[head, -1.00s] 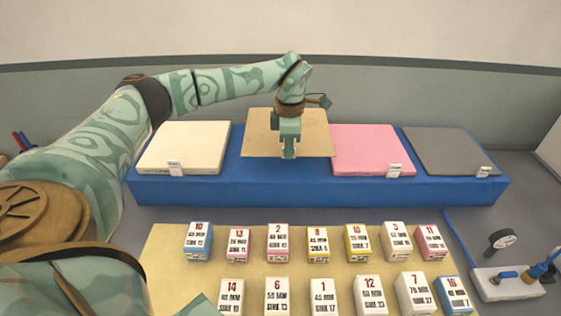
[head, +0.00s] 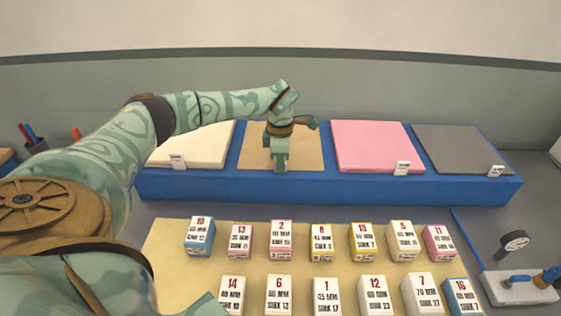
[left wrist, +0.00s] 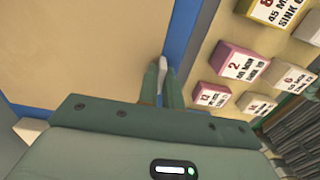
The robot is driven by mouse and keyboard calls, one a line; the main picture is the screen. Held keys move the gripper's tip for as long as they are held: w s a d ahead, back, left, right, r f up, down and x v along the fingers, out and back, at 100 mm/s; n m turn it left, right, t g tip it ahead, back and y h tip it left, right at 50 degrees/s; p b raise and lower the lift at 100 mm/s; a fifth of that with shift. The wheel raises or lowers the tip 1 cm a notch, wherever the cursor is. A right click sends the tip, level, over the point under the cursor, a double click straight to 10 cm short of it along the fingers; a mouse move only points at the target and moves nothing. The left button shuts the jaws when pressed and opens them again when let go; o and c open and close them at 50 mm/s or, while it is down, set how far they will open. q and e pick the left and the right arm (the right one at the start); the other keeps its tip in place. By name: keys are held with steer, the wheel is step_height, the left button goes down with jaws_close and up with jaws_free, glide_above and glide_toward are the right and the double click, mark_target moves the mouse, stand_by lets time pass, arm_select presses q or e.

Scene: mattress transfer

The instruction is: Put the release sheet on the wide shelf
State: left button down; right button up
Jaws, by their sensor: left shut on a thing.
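The release sheet, a flat tan square (head: 302,148), lies on the long blue wide shelf (head: 330,187) between a cream slab and a pink slab. It also fills the upper left of the left wrist view (left wrist: 75,50). The gripper and wrist hide part of the sheet. My right gripper is not in view.
The cream slab (head: 205,145), pink slab (head: 375,145) and grey slab (head: 460,150) lie on the shelf, with white tags at their front edges. Several numbered blocks stand on a tan mat (head: 165,265) in front. A gauge (head: 514,242) stands at the right.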

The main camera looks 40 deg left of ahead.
arm_select(q)
steer(key=c, duration=1.6)
jaws_free()
steer(key=shift+o, duration=0.2)
step_height(320, 180, up, 12)
steer(key=p, duration=0.2)
steer(key=shift+r, duration=0.1)
